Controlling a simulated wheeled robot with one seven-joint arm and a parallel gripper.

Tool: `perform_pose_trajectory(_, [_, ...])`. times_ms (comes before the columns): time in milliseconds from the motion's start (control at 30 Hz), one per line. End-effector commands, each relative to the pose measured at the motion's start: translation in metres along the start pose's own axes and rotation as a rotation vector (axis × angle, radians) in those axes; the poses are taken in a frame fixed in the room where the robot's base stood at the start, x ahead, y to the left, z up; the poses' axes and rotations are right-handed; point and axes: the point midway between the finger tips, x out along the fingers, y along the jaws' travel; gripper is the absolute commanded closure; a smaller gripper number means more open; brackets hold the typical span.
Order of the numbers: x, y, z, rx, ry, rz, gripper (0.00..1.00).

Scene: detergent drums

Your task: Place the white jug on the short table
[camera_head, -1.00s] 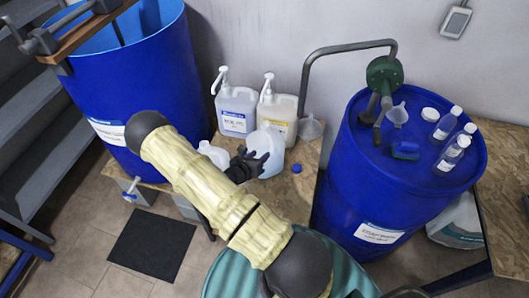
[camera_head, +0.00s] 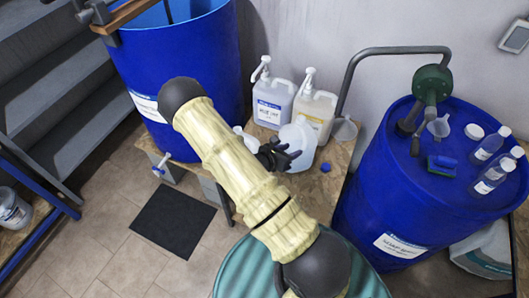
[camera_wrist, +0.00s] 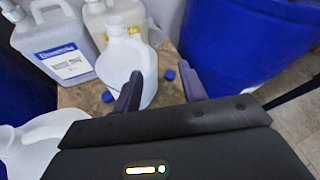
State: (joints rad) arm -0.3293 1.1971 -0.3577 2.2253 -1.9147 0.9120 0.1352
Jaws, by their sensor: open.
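A white jug (camera_head: 297,143) stands upright on the low wooden table (camera_head: 322,182) between the two blue drums. It also shows in the wrist view (camera_wrist: 122,65), ahead of my gripper. A second white jug (camera_wrist: 38,142) is at the lower left of the wrist view; in the head view my arm hides most of it. My gripper (camera_head: 287,160) is open at the near side of the first jug. In the wrist view my gripper's left finger (camera_wrist: 160,88) overlaps the jug's lower part, and the right finger is clear of it. I cannot tell whether they touch.
Two pump bottles, one bluish (camera_head: 272,103) and one cream (camera_head: 312,112), stand behind the jug. Blue caps (camera_wrist: 107,96) lie on the table. A funnel (camera_head: 345,129) and a blue drum (camera_head: 400,185) stand to the right. Another blue drum (camera_head: 190,60) is at left.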

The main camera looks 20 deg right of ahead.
Motion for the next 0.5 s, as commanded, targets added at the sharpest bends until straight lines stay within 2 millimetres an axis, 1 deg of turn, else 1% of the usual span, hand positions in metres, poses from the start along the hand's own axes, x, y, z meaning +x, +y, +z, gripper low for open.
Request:
perform_pose_trajectory(33, [-0.006,-0.008,0.009,0.074,0.027,-0.044,0.58])
perform_pose_trajectory(100, [-0.017,-0.024,0.018,0.188,0.074,-0.123,0.58])
perform_pose_trajectory(167, [-0.028,-0.036,0.023,0.291,0.121,-0.190,0.58])
perform_pose_trajectory(300, [-0.058,-0.061,0.031,0.532,0.240,-0.336,0.58])
perform_pose_trajectory(400, [-0.082,-0.074,0.034,0.703,0.332,-0.428,0.58])
perform_pose_trajectory(500, [-0.108,-0.082,0.037,0.874,0.429,-0.510,0.58])
